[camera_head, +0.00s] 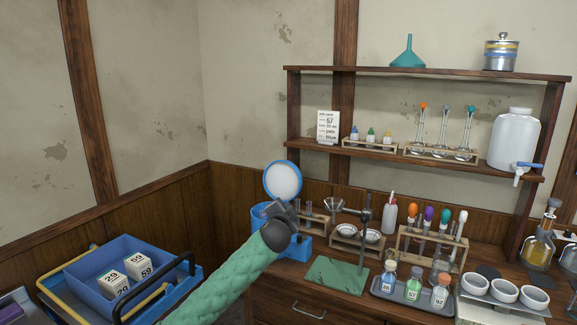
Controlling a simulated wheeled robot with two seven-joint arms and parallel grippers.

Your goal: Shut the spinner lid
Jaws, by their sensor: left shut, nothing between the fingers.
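The spinner (261,217) is a blue round-bodied device on the left end of the wooden bench. Its lid (283,182), a white disc with a blue rim, stands open and upright above the body. My left arm, in a green sleeve, comes in from the lower left. My left gripper (287,213) is shut and empty, in front of the spinner and just below the lid. It hides part of the spinner body, and I cannot tell if it touches. My right gripper is not in view.
A wooden tube rack (316,219) and a green-based stand (337,275) sit right of the spinner. A tray of labelled bottles (411,292) is further right. A blue tray with numbered boxes (118,270) is at lower left. A shelf (420,160) stands behind the bench.

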